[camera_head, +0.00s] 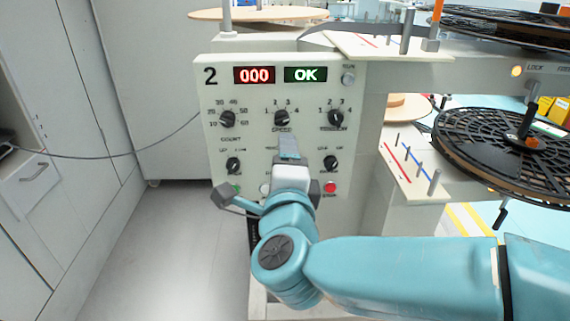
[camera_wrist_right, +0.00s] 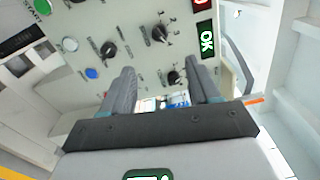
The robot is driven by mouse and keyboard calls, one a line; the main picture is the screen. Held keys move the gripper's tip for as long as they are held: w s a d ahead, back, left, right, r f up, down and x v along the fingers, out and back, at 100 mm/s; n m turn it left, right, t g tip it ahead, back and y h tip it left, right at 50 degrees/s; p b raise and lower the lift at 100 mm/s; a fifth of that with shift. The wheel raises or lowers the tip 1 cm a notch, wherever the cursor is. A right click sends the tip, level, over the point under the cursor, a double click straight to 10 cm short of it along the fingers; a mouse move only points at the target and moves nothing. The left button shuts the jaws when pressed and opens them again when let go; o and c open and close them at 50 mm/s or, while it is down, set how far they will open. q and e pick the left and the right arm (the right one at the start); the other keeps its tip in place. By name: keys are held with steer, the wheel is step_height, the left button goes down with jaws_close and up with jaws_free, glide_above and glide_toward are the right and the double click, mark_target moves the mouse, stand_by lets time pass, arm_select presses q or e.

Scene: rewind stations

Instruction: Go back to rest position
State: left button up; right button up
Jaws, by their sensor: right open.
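My right arm comes in from the right in the head view, and its gripper (camera_head: 289,147) is in front of the control panel (camera_head: 262,160). In the right wrist view the two fingers of this gripper (camera_wrist_right: 163,88) stand apart with nothing between them. The panel shows a red "000" display (camera_head: 254,75), a green "OK" display (camera_head: 305,74) and several black knobs. Part of the lower panel is hidden behind my gripper and wrist. I cannot tell whether the fingers touch the panel. My left gripper is not in view.
A red button (camera_head: 330,187) is just right of my gripper. A black slotted reel (camera_head: 509,152) and a white plate with pegs (camera_head: 413,165) are at the right. Grey cabinets (camera_head: 62,130) stand at the left, with free floor (camera_head: 170,250) beside them.

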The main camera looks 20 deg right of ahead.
steer(key=shift+v, duration=0.95)
